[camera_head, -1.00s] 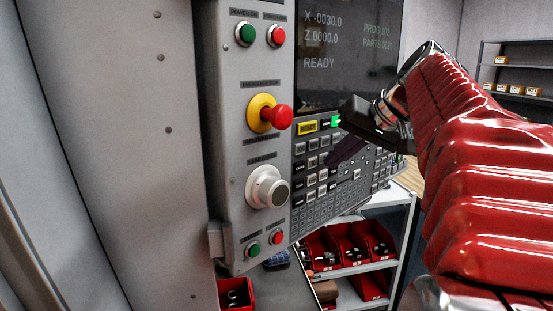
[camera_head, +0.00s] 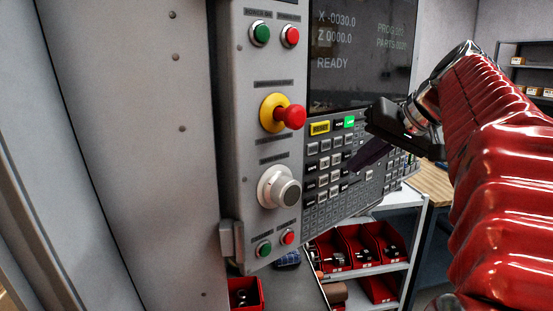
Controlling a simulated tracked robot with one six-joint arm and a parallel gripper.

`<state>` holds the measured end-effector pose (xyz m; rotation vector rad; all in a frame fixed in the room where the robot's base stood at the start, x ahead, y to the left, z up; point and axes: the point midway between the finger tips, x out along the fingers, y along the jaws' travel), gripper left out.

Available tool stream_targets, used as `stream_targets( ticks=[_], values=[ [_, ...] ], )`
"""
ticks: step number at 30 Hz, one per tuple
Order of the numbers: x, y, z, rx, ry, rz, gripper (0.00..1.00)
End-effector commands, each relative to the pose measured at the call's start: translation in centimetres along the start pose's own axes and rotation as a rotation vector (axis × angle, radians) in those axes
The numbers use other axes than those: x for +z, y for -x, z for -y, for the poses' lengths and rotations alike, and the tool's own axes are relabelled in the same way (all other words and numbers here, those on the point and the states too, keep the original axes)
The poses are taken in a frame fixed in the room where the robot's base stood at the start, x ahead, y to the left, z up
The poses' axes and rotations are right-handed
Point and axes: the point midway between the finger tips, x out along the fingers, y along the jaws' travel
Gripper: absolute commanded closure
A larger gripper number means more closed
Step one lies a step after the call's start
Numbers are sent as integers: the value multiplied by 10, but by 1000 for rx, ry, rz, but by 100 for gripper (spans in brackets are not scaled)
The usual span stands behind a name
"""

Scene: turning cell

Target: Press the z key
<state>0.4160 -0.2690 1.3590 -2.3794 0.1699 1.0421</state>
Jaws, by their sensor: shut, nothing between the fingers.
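The keypad (camera_head: 325,180) with rows of small grey and white keys is on the control panel below the dark screen (camera_head: 345,85). The key legends are too small to read, so I cannot tell which is the z key. The screen reads X -0030.0, Z 0000.0 and READY, with a faint mark like a Z at its lower left. My gripper (camera_head: 356,163) is shut and empty, its dark fingers pointing down-left at the keypad's middle. It hides several keys; I cannot tell whether the tip touches one.
Left of the keypad are a red emergency button (camera_head: 291,117) on a yellow base, a round knob (camera_head: 279,188), and green and red buttons. A shelf cart with red bins (camera_head: 362,245) stands below right. A wooden table top (camera_head: 431,184) lies behind.

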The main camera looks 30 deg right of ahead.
Motion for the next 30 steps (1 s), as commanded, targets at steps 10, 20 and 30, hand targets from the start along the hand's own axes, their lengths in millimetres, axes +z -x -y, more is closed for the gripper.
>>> stream_targets(
  ticks=[10,20,30],
  values=[
    [13,18,-13,2,-2,0,100],
    [19,26,-19,-1,0,1,100],
    [19,26,-19,0,0,1,100]
  ],
)
